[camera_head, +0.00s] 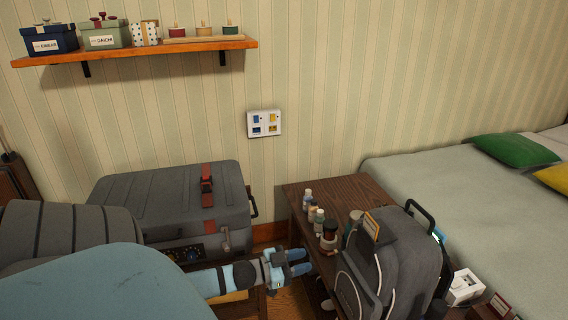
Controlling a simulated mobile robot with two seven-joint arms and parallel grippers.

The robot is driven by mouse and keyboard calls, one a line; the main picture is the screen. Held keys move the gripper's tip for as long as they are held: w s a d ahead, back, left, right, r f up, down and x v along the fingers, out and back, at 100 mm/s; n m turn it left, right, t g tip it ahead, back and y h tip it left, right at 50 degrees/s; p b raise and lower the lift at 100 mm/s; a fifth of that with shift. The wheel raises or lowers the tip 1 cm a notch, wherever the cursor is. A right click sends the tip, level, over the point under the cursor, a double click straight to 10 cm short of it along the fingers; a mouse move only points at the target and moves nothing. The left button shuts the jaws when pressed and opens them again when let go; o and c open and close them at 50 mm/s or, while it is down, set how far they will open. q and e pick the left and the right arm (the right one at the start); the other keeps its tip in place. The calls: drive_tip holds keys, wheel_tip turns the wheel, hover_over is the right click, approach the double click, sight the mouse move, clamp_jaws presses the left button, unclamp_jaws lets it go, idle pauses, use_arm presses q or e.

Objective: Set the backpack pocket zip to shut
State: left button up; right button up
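The grey backpack (412,262) stands upright at the lower right, with a dark carry handle on top and a tag on its upper left. A pocket with a pale curved edge (350,296) shows on its left side. The zip pull is too small to make out, and I cannot tell whether the zip is open or shut. My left gripper (299,262) comes in from the left, its two blue fingers pointing right towards the backpack. They are apart, with nothing between them, and a gap separates them from the pocket. My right gripper is not in view.
A wooden table (290,192) with several small bottles (318,218) stands behind and left of the backpack. A grey case (165,195) lies to the left. A bed (440,185) fills the right. A wall shelf (140,50) holds boxes.

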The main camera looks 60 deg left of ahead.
use_arm(q)
drive_tip(key=v, duration=0.5)
drive_tip(key=shift+s, duration=0.1)
idle(0.5)
